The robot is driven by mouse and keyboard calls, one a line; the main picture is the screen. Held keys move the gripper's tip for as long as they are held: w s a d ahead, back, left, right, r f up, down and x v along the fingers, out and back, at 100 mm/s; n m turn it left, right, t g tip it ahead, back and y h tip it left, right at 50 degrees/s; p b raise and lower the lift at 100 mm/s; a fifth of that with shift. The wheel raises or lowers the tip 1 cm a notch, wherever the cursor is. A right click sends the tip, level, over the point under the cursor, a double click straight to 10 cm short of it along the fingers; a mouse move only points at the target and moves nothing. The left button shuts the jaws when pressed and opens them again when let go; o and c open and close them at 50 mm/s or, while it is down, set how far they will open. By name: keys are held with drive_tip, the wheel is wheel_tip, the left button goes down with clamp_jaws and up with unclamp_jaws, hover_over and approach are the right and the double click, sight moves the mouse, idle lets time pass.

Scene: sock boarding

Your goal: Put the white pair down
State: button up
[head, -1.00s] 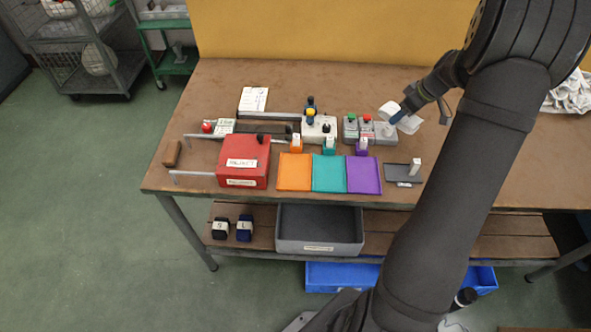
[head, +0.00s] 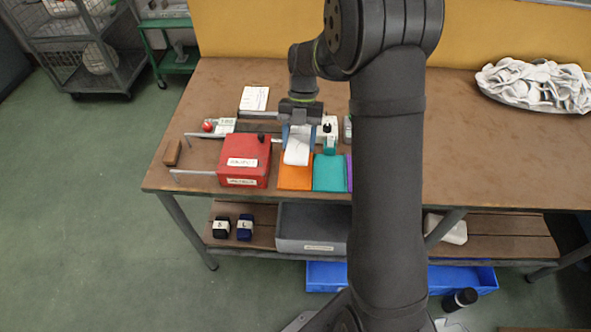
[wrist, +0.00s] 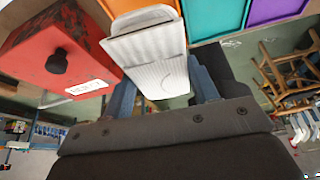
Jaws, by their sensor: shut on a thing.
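The white pair (head: 297,154) is a folded white bundle in my gripper (head: 298,135). In the head view it hangs above the back part of the orange mat (head: 295,182). In the wrist view the white pair (wrist: 148,60) sits between the two blue fingers of my gripper (wrist: 165,85), which are shut on it. It covers part of the orange mat (wrist: 128,6) there. I cannot tell whether the pair touches the mat.
The red box (head: 245,177) stands just left of the orange mat. The teal mat (head: 329,180) lies to its right, and a purple mat (head: 349,175) is mostly hidden by my arm. A heap of white socks (head: 537,84) lies at the back right.

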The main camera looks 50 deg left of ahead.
sight(296, 135)
drive_tip(key=shift+s+n, duration=0.4)
drive_tip(key=shift+s, duration=0.05)
drive_tip(key=shift+s+f, duration=0.15)
drive_tip(key=shift+f, duration=0.1)
wheel_tip(296, 135, down, 7)
drive_tip(key=shift+f, duration=0.2)
drive_tip(key=shift+f, duration=0.15)
drive_tip(key=o, duration=1.1)
drive_tip(key=v, duration=1.2)
drive_tip(key=shift+s+a, duration=0.1)
drive_tip(key=shift+s, duration=0.1)
